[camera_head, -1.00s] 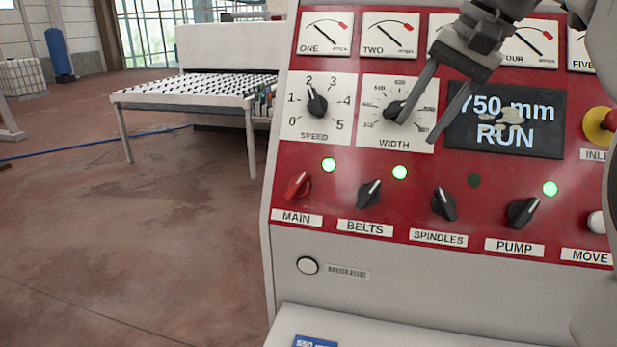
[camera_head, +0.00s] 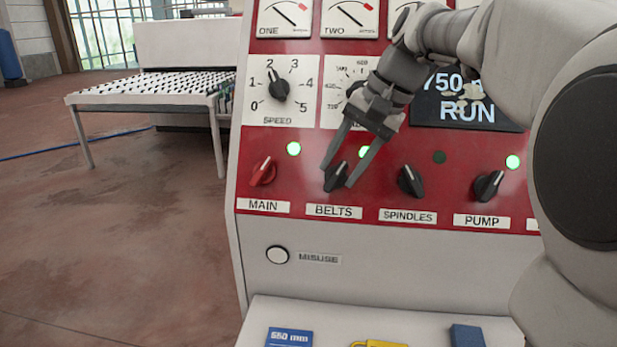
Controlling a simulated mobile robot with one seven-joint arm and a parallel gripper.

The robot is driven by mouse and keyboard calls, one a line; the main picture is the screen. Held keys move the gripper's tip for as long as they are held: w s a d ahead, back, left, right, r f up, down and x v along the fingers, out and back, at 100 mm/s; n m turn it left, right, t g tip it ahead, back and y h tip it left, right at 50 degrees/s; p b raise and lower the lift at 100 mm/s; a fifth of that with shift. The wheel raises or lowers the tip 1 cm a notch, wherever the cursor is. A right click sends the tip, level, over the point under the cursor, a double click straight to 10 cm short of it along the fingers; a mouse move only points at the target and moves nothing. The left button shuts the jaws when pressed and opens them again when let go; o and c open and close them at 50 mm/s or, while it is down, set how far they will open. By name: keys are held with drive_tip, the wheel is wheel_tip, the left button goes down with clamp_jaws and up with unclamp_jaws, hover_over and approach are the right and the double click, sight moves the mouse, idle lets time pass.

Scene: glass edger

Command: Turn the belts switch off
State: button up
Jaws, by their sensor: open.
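The belts switch (camera_head: 336,177) is a black rotary knob above the BELTS label (camera_head: 334,211) on the red panel. Its pointer tilts up to the right, and a green lamp (camera_head: 364,153) glows at its upper right, partly covered by a finger. My gripper (camera_head: 337,178) is open, with one finger to the left of the knob and the other to its right. I cannot tell whether the fingers touch it. My gripper hides much of the width dial (camera_head: 333,98).
The red main switch (camera_head: 263,172) is close on the left, the spindles switch (camera_head: 411,181) on the right, then the pump switch (camera_head: 488,186). The display (camera_head: 467,112) reads RUN. Below are a white button (camera_head: 277,255) and a ledge (camera_head: 258,318) with small items.

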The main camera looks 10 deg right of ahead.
sight(336, 177)
drive_tip(key=shift+x, duration=1.35)
drive_tip(key=shift+r, duration=0.1)
clamp_jaws()
